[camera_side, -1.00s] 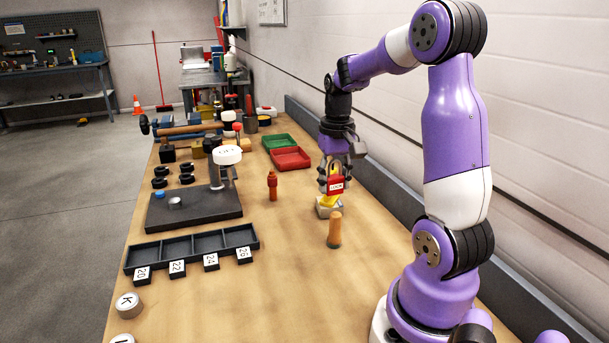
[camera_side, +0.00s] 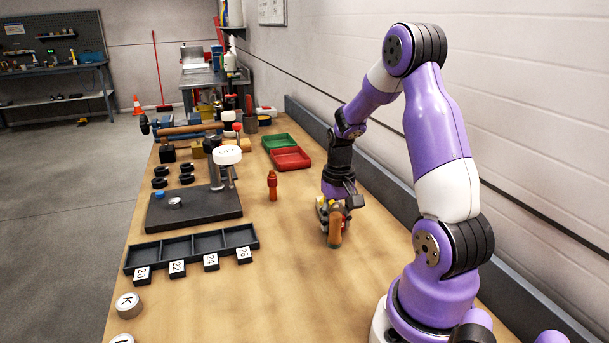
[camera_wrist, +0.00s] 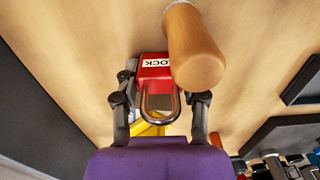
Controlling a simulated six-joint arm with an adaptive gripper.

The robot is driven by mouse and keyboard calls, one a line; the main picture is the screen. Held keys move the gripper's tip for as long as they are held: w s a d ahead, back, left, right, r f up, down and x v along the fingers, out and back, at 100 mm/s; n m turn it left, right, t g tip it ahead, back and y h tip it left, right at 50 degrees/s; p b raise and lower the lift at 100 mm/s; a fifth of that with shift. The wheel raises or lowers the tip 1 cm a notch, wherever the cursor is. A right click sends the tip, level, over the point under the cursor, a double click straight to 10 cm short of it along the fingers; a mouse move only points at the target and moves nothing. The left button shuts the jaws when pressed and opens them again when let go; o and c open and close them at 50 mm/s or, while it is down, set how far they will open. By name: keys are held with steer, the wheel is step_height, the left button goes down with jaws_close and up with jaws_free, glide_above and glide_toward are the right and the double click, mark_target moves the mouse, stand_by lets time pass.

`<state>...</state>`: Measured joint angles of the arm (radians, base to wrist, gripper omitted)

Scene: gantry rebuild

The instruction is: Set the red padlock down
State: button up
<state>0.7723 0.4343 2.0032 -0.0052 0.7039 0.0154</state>
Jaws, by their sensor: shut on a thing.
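The red padlock (camera_wrist: 153,68), with a white "LOCK" label and a metal shackle, shows in the wrist view. My gripper (camera_wrist: 162,92) is shut on it, a finger on either side. In the side view my gripper (camera_side: 333,205) is low over the table, behind the upright wooden peg (camera_side: 335,232), and the padlock is largely hidden there. The peg (camera_wrist: 195,55) appears close beside the padlock in the wrist view. A yellow object (camera_wrist: 148,128) shows below the shackle. I cannot tell whether the padlock touches the table or anything else.
A red bottle-shaped piece (camera_side: 272,185) stands to the left. Red (camera_side: 290,158) and green (camera_side: 280,140) trays lie behind. A dark compartment tray (camera_side: 192,247) and dark plate (camera_side: 192,208) are further left. The table (camera_side: 270,285) is clear in front.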

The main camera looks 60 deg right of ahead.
mark_target(336, 203)
steer(key=o, duration=1.2)
steer(key=shift+f, duration=0.1)
steer(key=shift+r, duration=0.25)
steer(key=r, duration=1.1)
steer(key=shift+a+r, duration=0.2)
steer(key=shift+r, duration=0.2)
steer(key=w+a+r+n+t+h, duration=0.1)
steer(key=a+r+n+t, duration=0.1)
steer(key=a, duration=0.7)
steer(key=shift+w+a+r+n, duration=0.25)
steer(key=shift+w+r+n, duration=0.1)
steer(key=shift+r+n, duration=0.5)
steer(key=s+a+n+t, duration=0.1)
steer(key=a, duration=0.2)
steer(key=a+n+t, duration=0.1)
steer(key=a+n, duration=0.1)
steer(key=a, duration=0.2)
steer(key=s+a+n+t, duration=0.1)
steer(key=a+n, duration=0.1)
steer(key=a, duration=0.1)
steer(key=shift+s+a+r+y, duration=0.15)
steer(key=shift+s+r+y, duration=0.2)
steer(key=shift+y, duration=0.05)
steer(key=shift+c, duration=0.8)
steer(key=shift+s+a+t, duration=0.15)
steer(key=shift+a+t, duration=0.15)
steer(key=shift+a, duration=0.05)
steer(key=c, duration=0.8)
